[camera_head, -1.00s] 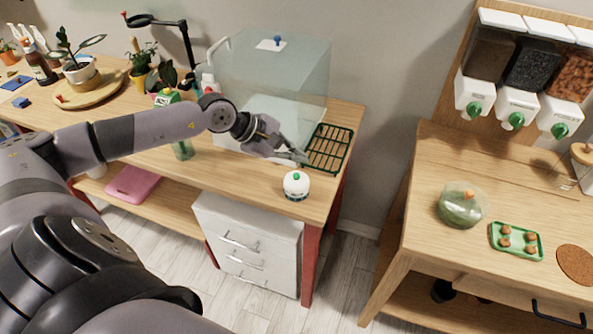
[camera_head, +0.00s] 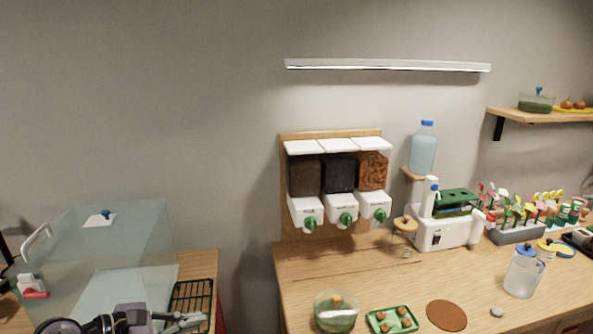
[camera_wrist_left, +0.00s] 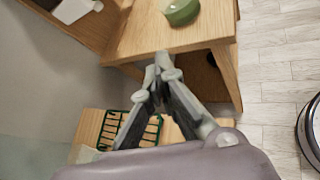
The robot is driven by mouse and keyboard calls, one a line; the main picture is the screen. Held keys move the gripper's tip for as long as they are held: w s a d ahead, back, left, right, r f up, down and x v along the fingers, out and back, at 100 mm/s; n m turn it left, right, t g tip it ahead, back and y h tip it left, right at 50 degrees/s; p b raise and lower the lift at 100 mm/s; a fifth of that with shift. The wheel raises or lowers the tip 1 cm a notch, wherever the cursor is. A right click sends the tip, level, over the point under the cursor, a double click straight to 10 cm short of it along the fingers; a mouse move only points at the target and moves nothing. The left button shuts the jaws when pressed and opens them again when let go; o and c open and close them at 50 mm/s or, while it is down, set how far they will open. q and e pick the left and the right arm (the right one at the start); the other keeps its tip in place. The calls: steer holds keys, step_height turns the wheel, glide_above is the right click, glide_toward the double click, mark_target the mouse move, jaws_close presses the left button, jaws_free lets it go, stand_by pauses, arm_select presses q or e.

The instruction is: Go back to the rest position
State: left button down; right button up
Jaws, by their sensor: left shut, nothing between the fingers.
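My right gripper is in neither view.
A clear glass case (camera_head: 110,245) and a green rack (camera_head: 192,296) stand on the left table. A round dark-rimmed object (camera_wrist_left: 312,135) is on the floor.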

arm_select(q)
steer(key=d+r+n+t, duration=0.55)
steer(key=n+t, duration=0.25)
steer(key=n, duration=0.7)
steer(key=s+a+f+n+g+y, duration=0.25)
steer(key=f+n+y, duration=0.2)
steer(key=n, duration=0.45)
steer(key=s+a+f+n+g+y, duration=0.1)
steer(key=s+a+f+n+y, duration=0.3)
steer(key=n, duration=0.4)
steer(key=s+a+f+n+g+y, duration=0.1)
steer(key=s+a+f+n+y, duration=0.1)
steer(key=f+n+y, duration=0.5)
steer(key=s+d+f+n+g+h, duration=0.3)
steer(key=s+f+n+g, duration=0.15)
steer(key=s, duration=0.45)
steer(key=s+d+f+n+g+h, duration=0.3)
steer(key=s+f+n+g, duration=0.15)
steer(key=s, duration=0.35)
step_height(320, 180, down, 26)
steer(key=s, duration=0.2)
steer(key=s+a+f+g, duration=0.2)
steer(key=s+a+f, duration=0.1)
steer(key=s+f, duration=1.2)
steer(key=shift+s+f, duration=0.2)
steer(key=shift+s, duration=0.45)
